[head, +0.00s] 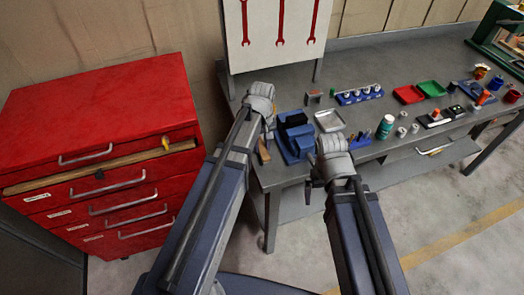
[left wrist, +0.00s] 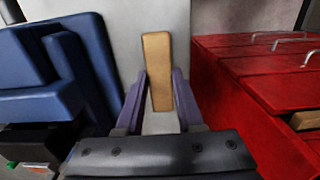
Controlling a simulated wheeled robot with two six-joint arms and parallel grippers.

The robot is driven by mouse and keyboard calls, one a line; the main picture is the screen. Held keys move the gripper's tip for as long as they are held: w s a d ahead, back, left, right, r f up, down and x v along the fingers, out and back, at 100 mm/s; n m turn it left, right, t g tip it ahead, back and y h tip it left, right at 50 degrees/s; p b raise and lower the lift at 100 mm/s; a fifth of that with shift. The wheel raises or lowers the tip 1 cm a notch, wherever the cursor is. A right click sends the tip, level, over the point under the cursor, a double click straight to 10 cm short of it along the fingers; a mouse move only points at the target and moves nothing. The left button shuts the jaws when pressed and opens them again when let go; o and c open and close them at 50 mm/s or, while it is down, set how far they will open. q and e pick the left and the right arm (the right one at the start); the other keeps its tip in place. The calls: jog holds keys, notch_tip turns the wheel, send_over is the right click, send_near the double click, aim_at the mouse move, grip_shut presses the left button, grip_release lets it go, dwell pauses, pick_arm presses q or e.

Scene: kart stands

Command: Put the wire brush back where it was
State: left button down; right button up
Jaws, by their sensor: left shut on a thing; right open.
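The wire brush (head: 264,153) shows as a tan wooden piece at the near left edge of the grey workbench. My left gripper (head: 267,133) is shut on it. In the left wrist view the wooden piece (left wrist: 157,70) stands upright between the two fingers; no bristles are visible. I cannot tell from the head view whether the brush touches the bench. My right gripper (head: 312,188) is open, near the front edge of the bench, mostly hidden by its wrist.
A blue vise (head: 295,138) stands just right of the brush. A red cabinet (head: 95,115) with a slightly open drawer is at left. A board with red wrenches (head: 240,50) stands behind. Trays (head: 330,120), a green can (head: 385,127) and small parts fill the bench to the right.

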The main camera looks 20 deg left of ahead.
aim_at(262, 147)
pick_arm(q)
jog(key=shift+f, duration=0.3)
pick_arm(e)
jog(key=shift+f, duration=0.3)
pick_arm(q)
jog(key=shift+f, duration=0.2)
jog(key=c, duration=0.5)
grip_release()
pick_arm(e)
jog(key=shift+f, duration=0.15)
pick_arm(q)
jog(key=shift+r, duration=0.15)
notch_tip(262, 147, up, 12)
jog(key=p, duration=1.2)
jog(key=s+d+m, duration=0.3)
jog(key=s, duration=0.1)
jog(key=s+d+m, duration=0.4)
jog(key=s, duration=0.1)
jog(key=s+d+m+y, duration=0.1)
jog(key=s+d+m, duration=0.2)
jog(key=s, duration=0.2)
jog(key=shift+s+d+r+m, duration=0.1)
jog(key=shift+s+d+m, duration=0.05)
jog(key=shift+d+m, duration=0.15)
pick_arm(e)
notch_tip(262, 147, up, 12)
